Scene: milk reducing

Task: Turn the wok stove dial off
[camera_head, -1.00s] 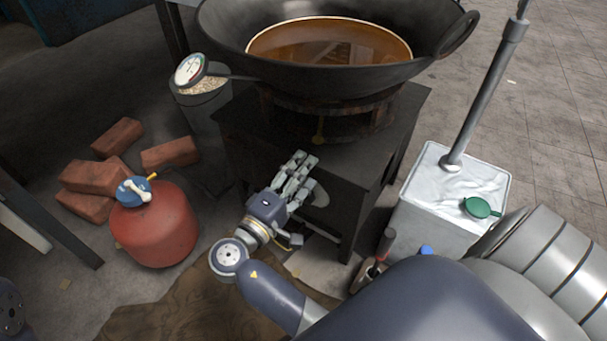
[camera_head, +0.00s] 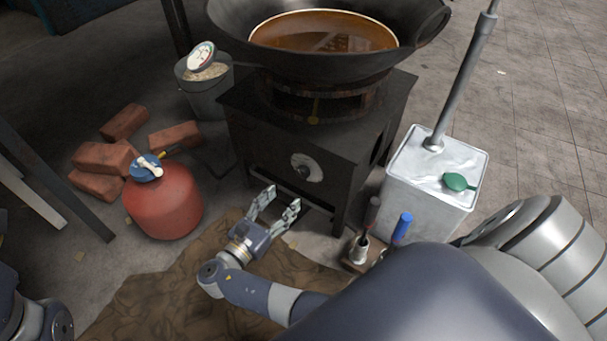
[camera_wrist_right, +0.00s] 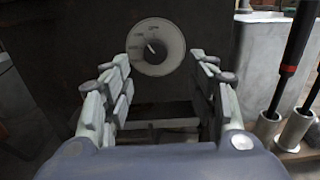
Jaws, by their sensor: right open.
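The stove dial (camera_head: 306,168) is a round pale disc with a dark knob, on the front face of the black wok stove (camera_head: 265,130). In the right wrist view the dial (camera_wrist_right: 156,46) sits ahead of and above my fingers, with markings around its rim and a pointer tilted to the upper left. My right gripper (camera_head: 278,209) is open and empty, below and in front of the dial, apart from it. Its fingers also show spread in the right wrist view (camera_wrist_right: 160,92). My left gripper is not in view; part of my left arm shows at the lower left.
A wok (camera_head: 330,62) with amber liquid stands on the stove. A red gas cylinder (camera_head: 165,203) and several bricks (camera_head: 103,158) are on the left. A metal can (camera_head: 425,185) and upright tools with red and blue handles (camera_head: 402,228) stand on the right. A brown cloth (camera_head: 185,290) covers the floor in front.

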